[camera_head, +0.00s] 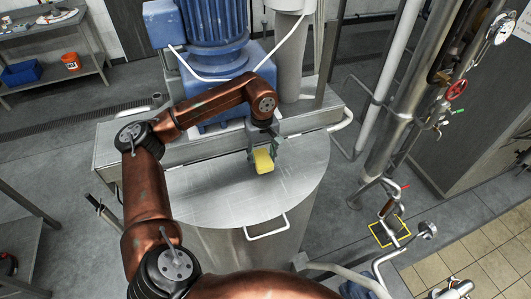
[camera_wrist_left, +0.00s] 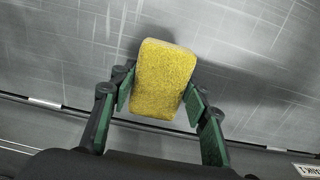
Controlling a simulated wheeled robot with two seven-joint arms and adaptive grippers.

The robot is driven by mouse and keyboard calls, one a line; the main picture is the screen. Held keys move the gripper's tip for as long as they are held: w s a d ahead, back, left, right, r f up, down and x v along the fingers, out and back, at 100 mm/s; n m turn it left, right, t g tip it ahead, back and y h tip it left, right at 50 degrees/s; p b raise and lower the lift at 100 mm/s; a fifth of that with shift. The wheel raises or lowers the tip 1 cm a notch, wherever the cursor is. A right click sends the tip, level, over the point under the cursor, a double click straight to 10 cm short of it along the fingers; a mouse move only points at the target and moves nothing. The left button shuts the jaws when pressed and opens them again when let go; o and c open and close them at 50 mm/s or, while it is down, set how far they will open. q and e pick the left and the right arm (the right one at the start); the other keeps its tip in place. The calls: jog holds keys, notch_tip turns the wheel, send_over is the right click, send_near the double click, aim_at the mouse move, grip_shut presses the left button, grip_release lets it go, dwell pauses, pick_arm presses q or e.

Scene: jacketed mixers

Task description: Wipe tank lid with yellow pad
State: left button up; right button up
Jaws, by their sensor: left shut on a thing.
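The yellow pad (camera_head: 264,161) is held by my left gripper (camera_head: 264,152) over the tank lid (camera_head: 223,193), near the lid's back right part. In the left wrist view the pad (camera_wrist_left: 164,80) sits between the green-lined fingers of the left gripper (camera_wrist_left: 158,100), with the grey scratched lid (camera_wrist_left: 60,50) behind it. The lid is a flat, round-fronted steel surface. I cannot tell whether the pad touches it. My right gripper is not in view.
A blue motor (camera_head: 213,30) stands behind the lid. A handle (camera_head: 267,229) sticks out at the tank's front. Steel pipes (camera_head: 397,100) with valves stand at the right. A side table (camera_head: 50,50) with a blue bin and orange bucket stands at the far left.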

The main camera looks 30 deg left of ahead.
pick_arm(q)
notch_tip(320, 180, up, 3)
jog(key=shift+s+a+f+p, duration=0.1)
jog(key=shift+s+a+p, duration=0.05)
jog(key=shift+p, duration=0.45)
notch_tip(320, 180, up, 2)
jog(key=shift+p, duration=0.55)
